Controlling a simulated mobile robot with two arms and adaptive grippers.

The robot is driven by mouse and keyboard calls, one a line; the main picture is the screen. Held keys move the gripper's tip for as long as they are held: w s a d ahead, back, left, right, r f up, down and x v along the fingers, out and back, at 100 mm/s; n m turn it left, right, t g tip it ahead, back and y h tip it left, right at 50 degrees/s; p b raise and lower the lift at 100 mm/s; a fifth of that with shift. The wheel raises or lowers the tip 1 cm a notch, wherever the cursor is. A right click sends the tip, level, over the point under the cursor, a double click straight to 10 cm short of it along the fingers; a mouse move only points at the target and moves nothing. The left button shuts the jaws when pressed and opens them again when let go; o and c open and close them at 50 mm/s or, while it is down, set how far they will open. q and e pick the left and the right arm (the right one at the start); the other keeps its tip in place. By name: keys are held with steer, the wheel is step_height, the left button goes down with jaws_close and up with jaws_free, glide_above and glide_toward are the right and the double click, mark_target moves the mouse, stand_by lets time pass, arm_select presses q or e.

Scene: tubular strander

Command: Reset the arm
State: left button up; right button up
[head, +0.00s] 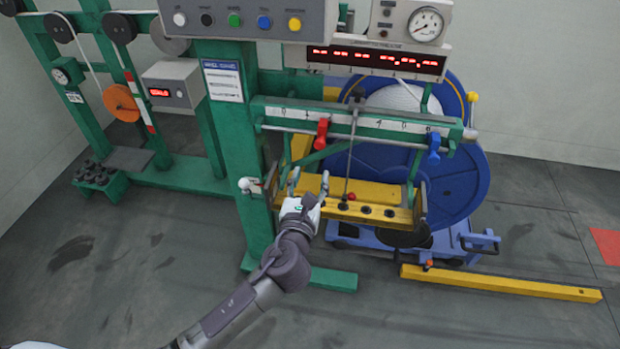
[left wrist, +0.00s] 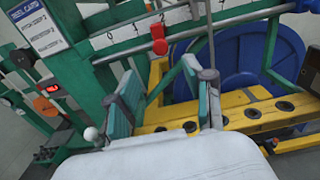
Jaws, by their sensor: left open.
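My left gripper (head: 308,182) is open, its two fingers spread and pointing up and away, in front of the yellow bar with dark holes (head: 375,211). In the left wrist view the open fingers (left wrist: 165,100) stand in front of that same yellow bar (left wrist: 237,117). Nothing shows between the fingers. A thin dark rod (head: 351,150) hangs down to the bar just right of the gripper. My left arm reaches in from the bottom left of the head view. My right gripper is in neither view.
A green scale beam (head: 350,124) with a red slider (head: 322,133) and a blue slider (head: 433,145) runs above the gripper. A white-knobbed lever (head: 247,185) is close on its left. A blue reel (head: 465,185) stands behind. A yellow floor rail (head: 500,283) lies right; floor in front is clear.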

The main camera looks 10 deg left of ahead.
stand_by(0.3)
arm_select(q)
steer(key=s+a+f+n+g+p, duration=0.1)
steer(key=s+a+f+n+g, duration=0.3)
steer(key=f, duration=0.7)
steer(key=s+a+f+n+g+p, duration=0.15)
steer(key=s+f+n, duration=0.35)
steer(key=f, duration=0.6)
steer(key=s+a+f+n+g, duration=0.25)
steer(key=f+n+g, duration=0.2)
steer(key=f, duration=0.75)
steer(key=s+a+f+n+g, duration=0.2)
steer(key=s+f+n, duration=0.3)
steer(key=s, duration=0.7)
steer(key=s+a+f+n+g+p, duration=0.1)
steer(key=s+f+n, duration=0.5)
steer(key=s, duration=0.6)
steer(key=s+a+f+n+g, duration=0.4)
steer(key=s+f+n, duration=0.2)
steer(key=s+n, duration=0.3)
steer(key=s, duration=0.4)
steer(key=shift+f+y+p, duration=0.25)
steer(key=shift+y+p, duration=0.05)
steer(key=shift+p, duration=0.1)
